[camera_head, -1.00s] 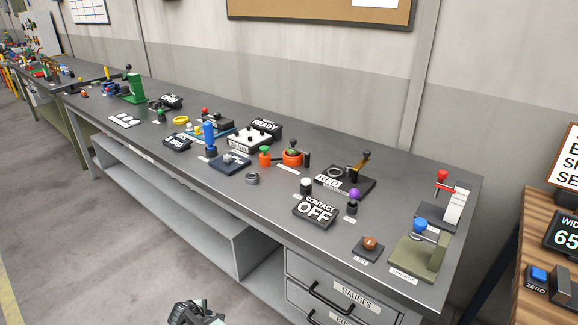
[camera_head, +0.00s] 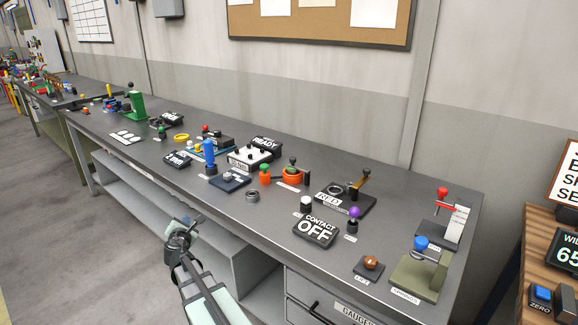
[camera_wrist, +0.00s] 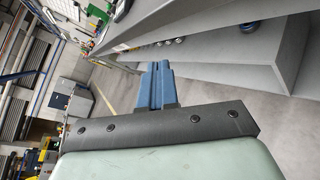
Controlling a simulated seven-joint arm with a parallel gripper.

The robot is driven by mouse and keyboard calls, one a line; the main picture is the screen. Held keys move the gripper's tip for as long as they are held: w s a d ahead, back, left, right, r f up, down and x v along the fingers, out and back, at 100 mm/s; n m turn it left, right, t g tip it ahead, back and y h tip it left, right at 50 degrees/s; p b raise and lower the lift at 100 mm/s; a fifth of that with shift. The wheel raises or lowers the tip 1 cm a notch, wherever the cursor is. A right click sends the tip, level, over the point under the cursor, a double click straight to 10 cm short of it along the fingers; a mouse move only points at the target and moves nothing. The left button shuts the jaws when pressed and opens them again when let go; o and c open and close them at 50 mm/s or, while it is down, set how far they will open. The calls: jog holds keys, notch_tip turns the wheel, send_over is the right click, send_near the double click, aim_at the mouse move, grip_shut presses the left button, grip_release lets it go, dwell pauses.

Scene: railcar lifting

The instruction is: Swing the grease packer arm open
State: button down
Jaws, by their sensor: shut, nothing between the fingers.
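No part on the bench has a readable grease packer label, so I cannot be sure which it is. A round orange fixture (camera_head: 292,177) with a dark-knobbed lever stands mid-bench and is one candidate. A green stand (camera_head: 136,104) with a dark arm and ball knob stands farther left and is another. My gripper (camera_head: 188,226) is in front of the bench, over the aisle side, apart from both fixtures. In the wrist view its blue fingers (camera_wrist: 155,85) are together with nothing between them.
The grey bench top (camera_head: 425,190) is crowded with small fixtures. A CONTACT OFF display (camera_head: 316,231), a purple knob (camera_head: 355,212) and a blue upright handle (camera_head: 209,153) stand near the front. A wooden side table (camera_head: 540,220) is at right. The aisle is clear.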

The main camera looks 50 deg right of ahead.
aim_at(292, 161)
jog(key=s+d+r+h, duration=0.1)
jog(key=s+d, duration=0.1)
jog(key=d, duration=0.3)
jog(key=s+d+r+g+h, duration=0.1)
jog(key=s+d+r, duration=0.1)
jog(key=d, duration=0.3)
jog(key=s+d+r+n+g+h, duration=0.1)
jog(key=s+d+r+h, duration=0.1)
jog(key=d, duration=0.3)
jog(key=shift+s+d, duration=0.35)
jog(key=s+d+r+g+h, duration=0.1)
jog(key=s+d, duration=0.2)
jog(key=d, duration=0.1)
jog(key=s+d+r+g+h, duration=0.1)
jog(key=s+d+r+g, duration=0.1)
jog(key=s+d, duration=0.2)
jog(key=s+d+r+g+h, duration=0.1)
jog(key=s+d, duration=0.2)
jog(key=d, duration=0.2)
jog(key=shift+s+d+r+n+h, duration=0.2)
jog(key=shift+s+r+n+h, duration=0.05)
jog(key=shift+r+n+h, duration=0.05)
jog(key=x, duration=1.4)
jog(key=shift+s+f, duration=0.1)
jog(key=shift+f, duration=0.05)
jog(key=shift+d+g, duration=0.1)
jog(key=shift+g, duration=0.3)
